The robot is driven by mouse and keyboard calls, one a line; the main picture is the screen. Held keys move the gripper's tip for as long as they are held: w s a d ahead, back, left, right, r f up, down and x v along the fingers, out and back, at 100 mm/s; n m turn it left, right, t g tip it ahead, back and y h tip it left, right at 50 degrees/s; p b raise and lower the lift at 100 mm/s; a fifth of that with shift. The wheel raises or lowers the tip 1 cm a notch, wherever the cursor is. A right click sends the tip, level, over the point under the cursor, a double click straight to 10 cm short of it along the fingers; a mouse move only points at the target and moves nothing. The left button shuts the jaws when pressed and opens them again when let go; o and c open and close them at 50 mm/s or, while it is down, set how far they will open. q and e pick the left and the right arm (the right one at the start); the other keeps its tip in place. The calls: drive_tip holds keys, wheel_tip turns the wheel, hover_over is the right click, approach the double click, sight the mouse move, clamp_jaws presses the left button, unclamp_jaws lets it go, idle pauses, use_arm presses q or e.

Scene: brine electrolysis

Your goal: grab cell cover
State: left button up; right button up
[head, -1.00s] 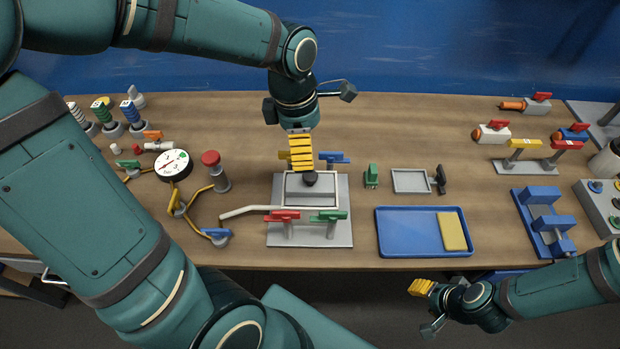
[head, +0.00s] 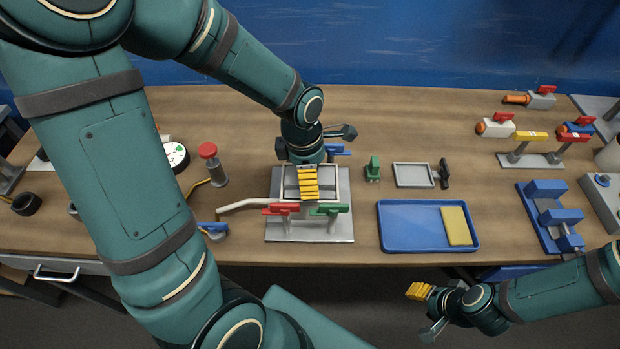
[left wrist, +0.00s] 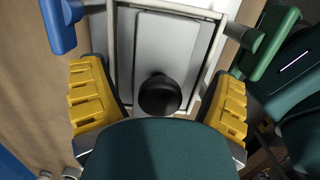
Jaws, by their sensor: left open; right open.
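The cell cover, a grey plate with a round black knob, lies inside a pale frame on the cell; the left wrist view shows the plate (left wrist: 185,42) and knob (left wrist: 160,95). In the head view my left gripper (head: 308,184) is directly over the cell and hides the knob. In the left wrist view my left gripper (left wrist: 158,85) is open, its yellow ridged fingers on either side of the knob with gaps to it. My right gripper (head: 425,308) is open and empty, beyond the table's front edge at lower right.
Red (head: 281,209) and green (head: 328,209) clamps stand at the cell's front, a blue one (head: 337,149) behind. A blue tray (head: 405,246) with a yellow block (head: 456,226) lies right. A grey frame (head: 414,175) and small green piece (head: 373,169) stand nearby.

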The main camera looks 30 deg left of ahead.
use_arm(q)
drive_tip(key=c, duration=1.4)
drive_tip(key=shift+r, duration=0.1)
